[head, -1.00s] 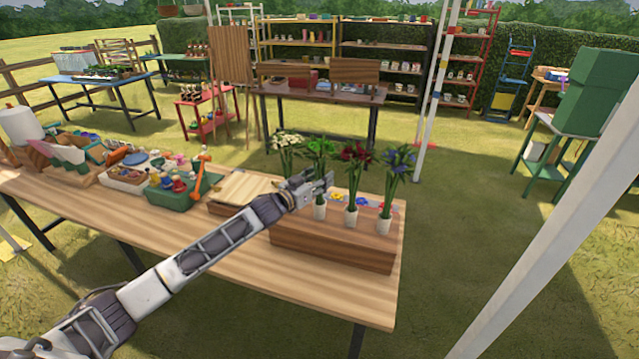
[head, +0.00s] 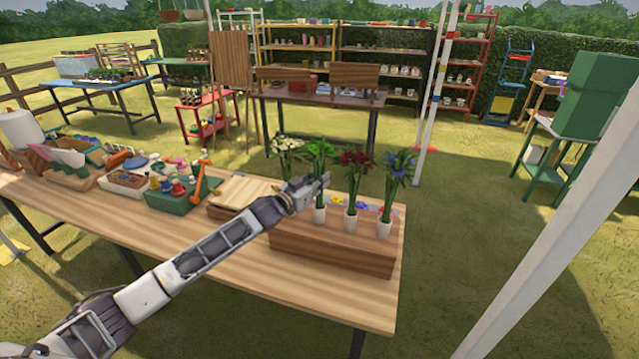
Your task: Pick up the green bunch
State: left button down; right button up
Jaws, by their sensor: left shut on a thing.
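The green bunch (head: 320,150) stands upright, its stems in a white holder (head: 319,215) on the wooden box (head: 335,247). My left gripper (head: 322,182) is at its stems, below the green heads, and is shut on them. The gripper covers part of the stems. A white bunch (head: 287,146) stands to the left, its lower part hidden behind my left arm. A red bunch (head: 354,160) and a blue bunch (head: 398,166) stand to the right in white holders. My right gripper is not in view.
The box sits on a wooden table (head: 300,290). A wooden board (head: 243,193), a green crate (head: 175,203) and a tray of items (head: 125,184) lie to the left. A white pole (head: 437,95) stands behind at right. The table's front right corner is bare.

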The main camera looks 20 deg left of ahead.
aim_at(320, 153)
pick_arm(q)
jog(key=shift+r, duration=4.8)
